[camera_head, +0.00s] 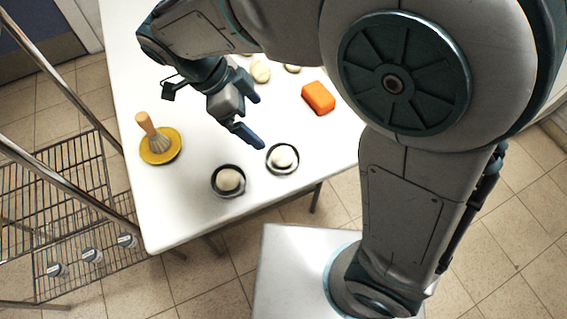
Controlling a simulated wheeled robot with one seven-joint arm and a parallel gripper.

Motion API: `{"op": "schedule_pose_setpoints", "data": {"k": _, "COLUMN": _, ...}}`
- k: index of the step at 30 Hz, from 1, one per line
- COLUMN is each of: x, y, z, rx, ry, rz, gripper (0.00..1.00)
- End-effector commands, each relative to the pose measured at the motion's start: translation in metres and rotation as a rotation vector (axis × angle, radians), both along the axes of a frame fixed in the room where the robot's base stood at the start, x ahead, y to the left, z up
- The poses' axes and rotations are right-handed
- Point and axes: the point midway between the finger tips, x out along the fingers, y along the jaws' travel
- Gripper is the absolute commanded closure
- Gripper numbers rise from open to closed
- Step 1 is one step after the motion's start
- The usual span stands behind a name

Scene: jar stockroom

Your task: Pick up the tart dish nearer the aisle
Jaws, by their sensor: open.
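Two small dark round dishes stand near the front edge of the white table, each with a pale round lump in it. One dish (214,185) is on the left with its pale lump (230,178). The other dish (282,172) is a little to the right and farther back, with its pale lump (283,156). I cannot tell for sure which is nearer the aisle. My gripper (254,120) is open and empty, behind the two dishes in the picture. Its lower finger points toward the right dish and appears apart from it.
A yellow dish (150,157) with a wooden-handled brush (155,137) stands at the left on the white table (185,215). An orange block (318,98) lies at the right. More pale round things (260,72) are behind my gripper. A wire rack (75,190) holds small jars.

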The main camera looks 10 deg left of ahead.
Motion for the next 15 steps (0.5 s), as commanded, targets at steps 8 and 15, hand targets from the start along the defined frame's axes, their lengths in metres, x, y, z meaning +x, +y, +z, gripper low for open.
{"op": "schedule_pose_setpoints", "data": {"k": 8, "x": -0.004, "y": 0.005, "z": -0.027, "rx": -0.033, "ry": -0.055, "rz": -0.057, "gripper": 0.05}}
{"op": "schedule_pose_setpoints", "data": {"k": 15, "x": -0.001, "y": -0.019, "z": -0.067, "rx": -0.031, "ry": -0.054, "rz": -0.056, "gripper": 0.05}}
